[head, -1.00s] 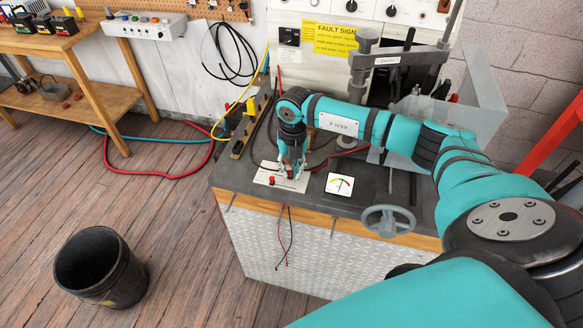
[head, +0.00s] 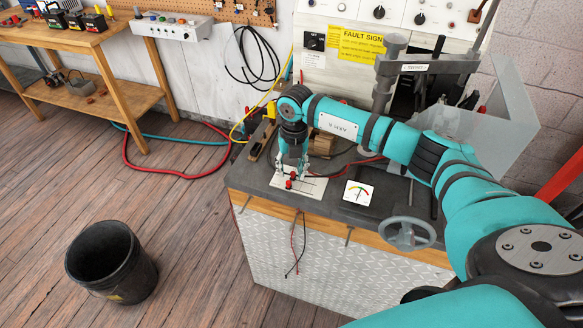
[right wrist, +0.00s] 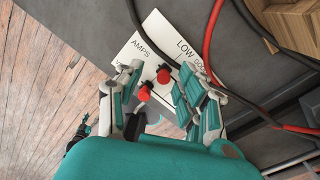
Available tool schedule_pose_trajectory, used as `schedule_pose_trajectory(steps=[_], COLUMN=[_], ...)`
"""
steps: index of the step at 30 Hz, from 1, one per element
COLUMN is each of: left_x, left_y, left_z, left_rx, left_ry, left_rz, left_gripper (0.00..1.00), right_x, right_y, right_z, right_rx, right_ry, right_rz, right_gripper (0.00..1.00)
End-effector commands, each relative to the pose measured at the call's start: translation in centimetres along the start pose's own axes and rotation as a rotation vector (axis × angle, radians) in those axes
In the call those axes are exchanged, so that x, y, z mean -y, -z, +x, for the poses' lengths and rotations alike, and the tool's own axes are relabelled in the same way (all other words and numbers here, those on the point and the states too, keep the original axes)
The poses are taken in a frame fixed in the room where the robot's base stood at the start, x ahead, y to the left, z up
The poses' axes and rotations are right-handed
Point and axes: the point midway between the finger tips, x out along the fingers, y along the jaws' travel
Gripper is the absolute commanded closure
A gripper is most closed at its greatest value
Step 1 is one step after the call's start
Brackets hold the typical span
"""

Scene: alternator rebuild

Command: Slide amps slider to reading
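The white slider plate (head: 313,187) lies at the left front of the dark bench top. In the right wrist view the plate (right wrist: 153,37) reads "AMPS" and "LOW", with dark slots. Two red knobs stand on it, one upper (right wrist: 163,75) and one lower (right wrist: 145,93). My right gripper (head: 292,178) points down over the plate. In the right wrist view its fingers (right wrist: 158,98) are apart, with the red knobs in the space between them; I see no clear contact. A white gauge card (head: 358,194) with coloured bands lies right of the plate.
The bench (head: 335,210) has a grey handwheel (head: 407,233) at its front. Red and black cables (right wrist: 252,103) run beside the plate. A grey press (head: 385,82) stands behind. A black bucket (head: 108,262) stands on the open floor at left.

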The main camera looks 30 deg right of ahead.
Motion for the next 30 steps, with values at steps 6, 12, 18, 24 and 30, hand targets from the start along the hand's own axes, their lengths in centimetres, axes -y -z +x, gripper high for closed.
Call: schedule_pose_trajectory(steps=[6,12,18,24,30], left_x=[0.1,0.1,0.0,0.0,0.0], left_y=[-0.2,-0.1,0.0,0.0,0.0], left_z=[0.0,0.0,0.0,0.0,0.0], left_rx=[0.002,0.001,0.001,0.001,0.001], left_ry=[0.002,0.001,0.0,0.0,0.0], left_rz=[0.0,0.0,0.0,0.0,0.0], left_gripper=[0.44,0.44,0.44,0.44,0.44], right_x=[0.0,-0.1,-0.1,-0.1,-0.1], right_y=[-0.1,-0.1,-0.1,-0.1,-0.1], right_z=[-1.6,-5.8,-9.7,-11.7,-12.0], right_rx=[0.002,0.004,0.003,0.0,-0.001], right_ry=[0.0,-0.001,-0.001,0.0,0.0], right_rz=[0.0,-0.001,-0.001,-0.001,-0.001], right_gripper=[0.62,0.62,0.62,0.62,0.62])
